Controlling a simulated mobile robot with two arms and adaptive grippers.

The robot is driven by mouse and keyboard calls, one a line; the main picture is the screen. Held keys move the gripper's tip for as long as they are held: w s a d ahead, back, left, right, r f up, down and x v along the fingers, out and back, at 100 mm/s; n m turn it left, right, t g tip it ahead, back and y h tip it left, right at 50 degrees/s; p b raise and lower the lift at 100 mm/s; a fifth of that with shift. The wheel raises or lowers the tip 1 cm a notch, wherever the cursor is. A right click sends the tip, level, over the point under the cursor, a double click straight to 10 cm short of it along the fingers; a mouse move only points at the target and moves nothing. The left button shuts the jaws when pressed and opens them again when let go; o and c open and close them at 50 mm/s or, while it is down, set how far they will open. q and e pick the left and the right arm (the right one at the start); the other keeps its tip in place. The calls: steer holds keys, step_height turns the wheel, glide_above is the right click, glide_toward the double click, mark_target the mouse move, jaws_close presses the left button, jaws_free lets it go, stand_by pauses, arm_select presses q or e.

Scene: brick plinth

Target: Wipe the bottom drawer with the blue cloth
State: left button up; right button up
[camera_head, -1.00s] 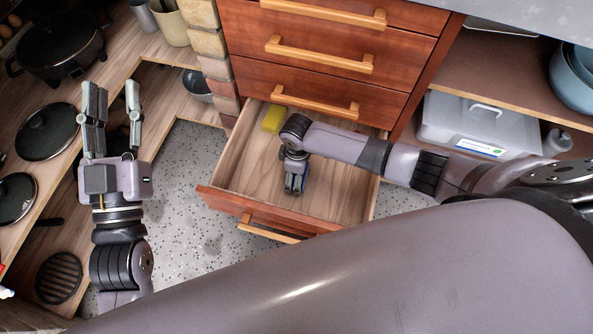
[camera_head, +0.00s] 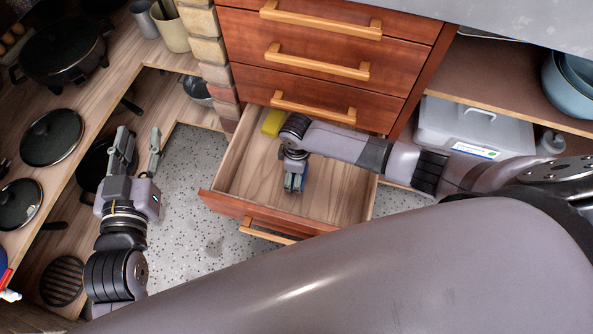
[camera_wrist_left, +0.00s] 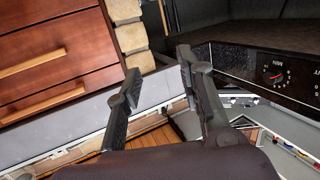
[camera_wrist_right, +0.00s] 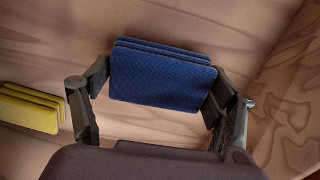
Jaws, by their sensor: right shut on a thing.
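The bottom drawer (camera_head: 340,196) is pulled open, with bare wood inside. My right gripper (camera_head: 294,184) reaches down into it. In the right wrist view, my right gripper (camera_wrist_right: 158,100) is shut on the folded blue cloth (camera_wrist_right: 163,78), close over the drawer floor (camera_wrist_right: 140,128). In the head view only a sliver of blue shows beside the fingers. A folded yellow cloth (camera_head: 272,122) lies at the drawer's back left corner, also in the right wrist view (camera_wrist_right: 30,108). My left gripper (camera_head: 138,150) is open and empty, left of the drawer, over the floor and shelf edge.
Closed drawers (camera_head: 320,62) with wooden handles stand above the open one. A brick pillar (camera_head: 212,50) is at their left. Pans and lids (camera_head: 52,138) fill the left counter. A clear plastic box (camera_head: 475,128) sits on the right shelf.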

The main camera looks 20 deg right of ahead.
steer(key=shift+r+p, duration=0.55)
steer(key=shift+p, duration=0.05)
steer(key=shift+r+p, duration=0.35)
steer(key=shift+p, duration=0.05)
steer(key=shift+r+p, duration=0.25)
steer(key=shift+p, duration=0.05)
steer(key=shift+r, duration=0.15)
steer(key=shift+r+p, duration=0.6)
steer(key=shift+p, duration=0.4)
arm_select(q)
steer(key=s+a+f+g+y, duration=0.1)
steer(key=s+a+f+g, duration=0.2)
steer(key=s+f+g, duration=0.3)
steer(key=s+a+f+g+y+p, duration=0.1)
steer(key=s+a+f+g, duration=0.3)
steer(key=s, duration=0.6)
steer(key=shift+s+f+n+g+y, duration=0.35)
steer(key=shift+f+g+y, duration=0.45)
steer(key=shift+f+g, duration=0.5)
arm_select(e)
steer(key=shift+r, duration=0.6)
